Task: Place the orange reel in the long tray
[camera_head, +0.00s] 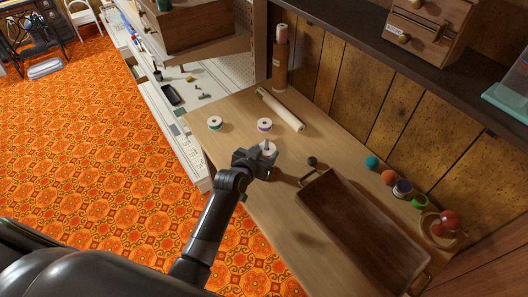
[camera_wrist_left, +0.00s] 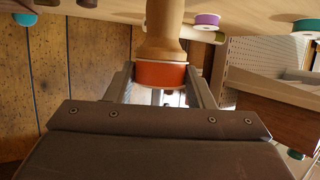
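The orange reel (camera_wrist_left: 160,75) shows in the left wrist view as an orange band with a pale edge, against a tan turned wooden post (camera_wrist_left: 165,30). Its white face (camera_head: 268,148) shows at my left gripper's tip in the head view. My left gripper (camera_head: 262,158) has its fingers on both sides of the reel, with no clear gap, in the left wrist view (camera_wrist_left: 160,80). The long tray (camera_head: 350,230) is brown wood with end handles, lying empty to the right of the gripper. My right gripper is not in view.
A green-rimmed reel (camera_head: 214,123) and a purple-rimmed reel (camera_head: 264,125) lie on the bench behind the gripper. A pale roll (camera_head: 280,109) lies near the wall. Several small balls and spools, including a teal ball (camera_head: 372,163), line the tray's far side.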

